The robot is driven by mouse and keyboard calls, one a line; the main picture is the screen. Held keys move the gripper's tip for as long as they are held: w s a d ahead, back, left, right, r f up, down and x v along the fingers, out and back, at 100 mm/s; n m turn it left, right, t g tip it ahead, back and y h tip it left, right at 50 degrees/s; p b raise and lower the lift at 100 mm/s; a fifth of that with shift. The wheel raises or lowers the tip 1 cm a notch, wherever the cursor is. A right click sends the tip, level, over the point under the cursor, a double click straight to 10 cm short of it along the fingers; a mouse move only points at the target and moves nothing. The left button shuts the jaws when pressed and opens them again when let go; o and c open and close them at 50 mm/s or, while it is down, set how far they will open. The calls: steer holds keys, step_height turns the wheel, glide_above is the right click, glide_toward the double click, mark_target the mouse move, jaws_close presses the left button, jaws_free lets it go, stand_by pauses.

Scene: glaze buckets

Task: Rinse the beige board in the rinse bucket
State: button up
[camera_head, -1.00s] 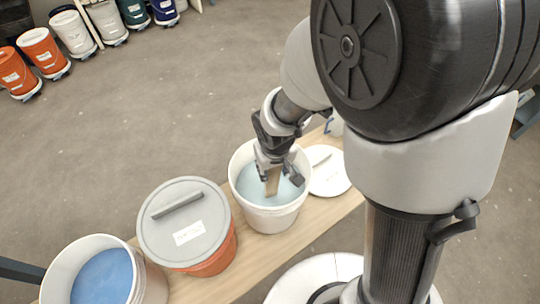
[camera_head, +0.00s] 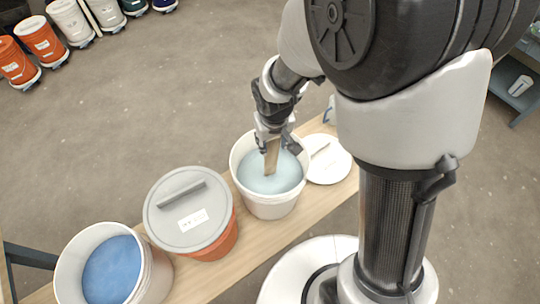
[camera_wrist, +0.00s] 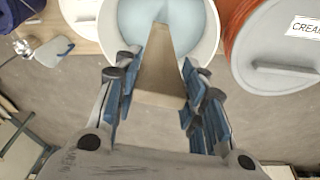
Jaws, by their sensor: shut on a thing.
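The beige board (camera_wrist: 162,75) is held between the fingers of my gripper (camera_wrist: 158,100) in the wrist view. In the head view my gripper (camera_head: 277,140) is over the white bucket of pale blue liquid (camera_head: 268,205), shut on the board (camera_head: 271,158). The board points down and its lower end meets the liquid; whether the tip is under the surface is hard to tell. The same bucket shows at the top of the wrist view (camera_wrist: 212,45).
An orange bucket with a grey lid (camera_head: 190,240) and an open bucket of darker blue (camera_head: 68,265) stand left on the wooden bench (camera_head: 315,205). A white lid (camera_head: 328,165) lies right of the pale bucket. Several buckets line the far wall.

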steer(key=p+v, duration=1.3)
steer(key=v, duration=0.6)
steer(key=shift+r+p, duration=0.25)
steer(key=shift+p, duration=0.1)
steer(key=shift+w, duration=0.1)
stand_by(0.6)
steer(key=p+v, duration=0.2)
steer(key=w+p+v, duration=0.1)
steer(key=v, duration=0.1)
steer(key=shift+s+a+r+p, duration=0.1)
steer(key=shift+r+p, duration=0.3)
steer(key=shift+r, duration=0.1)
